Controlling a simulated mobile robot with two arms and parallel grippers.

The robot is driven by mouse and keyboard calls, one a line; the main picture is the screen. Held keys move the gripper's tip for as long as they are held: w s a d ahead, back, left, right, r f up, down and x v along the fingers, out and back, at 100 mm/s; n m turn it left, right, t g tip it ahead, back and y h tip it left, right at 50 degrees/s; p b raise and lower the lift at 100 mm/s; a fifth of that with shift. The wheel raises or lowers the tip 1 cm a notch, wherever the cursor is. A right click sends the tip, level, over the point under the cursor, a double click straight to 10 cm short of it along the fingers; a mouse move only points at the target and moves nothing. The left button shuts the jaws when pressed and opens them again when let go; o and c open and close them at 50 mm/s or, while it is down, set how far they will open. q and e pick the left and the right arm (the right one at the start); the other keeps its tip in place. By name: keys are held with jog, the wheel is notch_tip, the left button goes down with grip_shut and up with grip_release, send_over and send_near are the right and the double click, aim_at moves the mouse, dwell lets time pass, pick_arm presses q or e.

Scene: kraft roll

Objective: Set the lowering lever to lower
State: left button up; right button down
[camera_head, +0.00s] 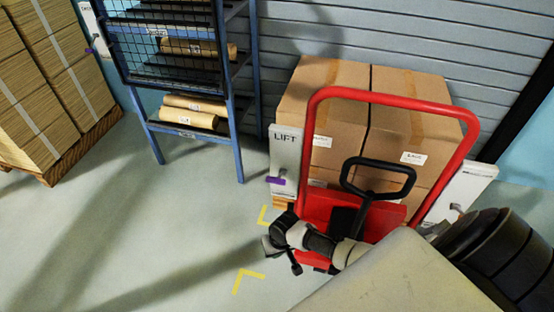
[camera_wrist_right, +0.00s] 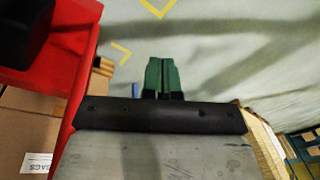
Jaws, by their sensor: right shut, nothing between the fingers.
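A red pallet truck (camera_head: 318,206) with a tall red frame and a black loop handle (camera_head: 380,178) stands in front of stacked cartons in the head view. A white panel marked LIFT (camera_head: 285,150) stands at its left, with a small purple lever (camera_head: 277,180) low on it. I cannot tell which part is the lowering lever. My right arm reaches across in front of the truck; its gripper is hard to make out there. In the right wrist view my right gripper (camera_wrist_right: 161,76) has green fingers, shut and empty, over the floor beside the red truck body (camera_wrist_right: 50,65). My left gripper is out of view.
Cartons (camera_head: 400,140) stand behind the red frame. A blue rack (camera_head: 235,125) with brown rolls is at back left, and a strapped stack (camera_head: 40,100) on a pallet is far left. The floor (camera_head: 150,230) with yellow corner marks (camera_head: 247,276) is clear at left.

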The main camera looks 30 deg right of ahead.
jog(key=w+a+r+g+p, duration=0.1)
jog(key=w+r, duration=0.2)
jog(key=r, duration=0.6)
jog(key=w+r+p, duration=0.1)
jog(key=w+r, duration=0.2)
jog(key=r, duration=0.7)
notch_tip(320, 180, up, 15)
jog(key=m+g, duration=0.2)
jog(key=m, duration=0.5)
send_over(280, 176)
jog(key=w, duration=0.1)
jog(key=shift+w+d+r+y+p, duration=0.1)
jog(key=shift+w+d+y+p, duration=0.05)
jog(key=shift+d+y+p, duration=0.2)
jog(key=p+x, duration=0.1)
jog(key=x, duration=0.9)
